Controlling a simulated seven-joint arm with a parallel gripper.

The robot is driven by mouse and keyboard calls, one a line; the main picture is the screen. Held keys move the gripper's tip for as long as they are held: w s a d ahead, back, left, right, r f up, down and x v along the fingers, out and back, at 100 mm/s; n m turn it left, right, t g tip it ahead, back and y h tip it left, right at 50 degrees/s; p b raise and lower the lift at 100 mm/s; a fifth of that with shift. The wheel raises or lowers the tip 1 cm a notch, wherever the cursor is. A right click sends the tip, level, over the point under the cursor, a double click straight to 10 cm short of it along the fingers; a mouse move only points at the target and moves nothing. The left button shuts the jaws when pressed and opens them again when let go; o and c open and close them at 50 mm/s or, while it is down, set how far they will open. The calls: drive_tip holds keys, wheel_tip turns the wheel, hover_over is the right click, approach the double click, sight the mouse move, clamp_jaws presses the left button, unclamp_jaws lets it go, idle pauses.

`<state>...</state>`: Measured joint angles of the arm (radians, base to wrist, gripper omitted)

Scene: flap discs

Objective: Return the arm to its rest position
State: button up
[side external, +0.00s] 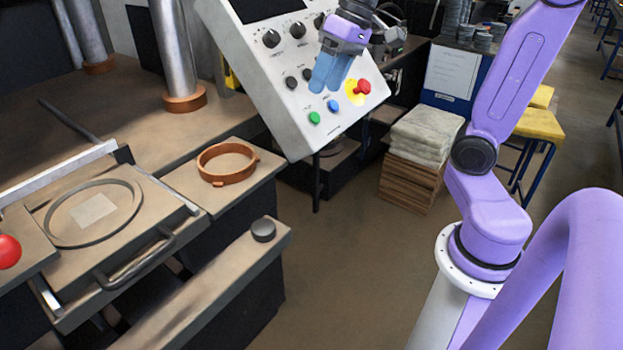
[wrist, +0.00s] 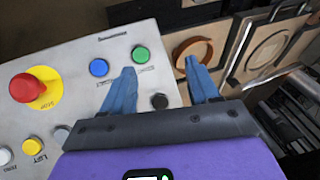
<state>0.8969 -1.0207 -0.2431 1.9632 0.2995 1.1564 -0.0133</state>
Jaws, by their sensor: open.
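My gripper (side external: 330,74) has blue fingers and a purple body. In the side external view it hangs in front of the upright control panel (side external: 262,72), near its red stop button (side external: 362,87). In the wrist view the two fingers of my gripper (wrist: 160,92) stand apart with nothing between them. The blue button (wrist: 99,67) and green button (wrist: 141,54) lie beyond the left finger in that view. Whether the fingers touch the panel cannot be told.
A copper-coloured ring (side external: 227,180) sits on the bench at left. A drawer-like plate (side external: 150,215) with a black handle bears a dark ring (side external: 62,236). Yellow stools (side external: 553,121) stand at the back right. The floor in the middle is clear.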

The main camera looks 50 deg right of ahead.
drive_tip(key=s+a+f+n+g+h, duration=0.1)
drive_tip(key=s+a+f+n, duration=0.2)
drive_tip(key=s+f+n, duration=0.3)
drive_tip(key=s+a+f+n+g+h, duration=0.1)
drive_tip(key=s+a+f+n, duration=0.3)
drive_tip(key=s, duration=0.9)
wheel_tip(320, 180, down, 4)
drive_tip(key=shift+f+n+g+h, duration=0.1)
drive_tip(key=shift+n+g+h, duration=0.3)
drive_tip(key=shift+n, duration=0.6)
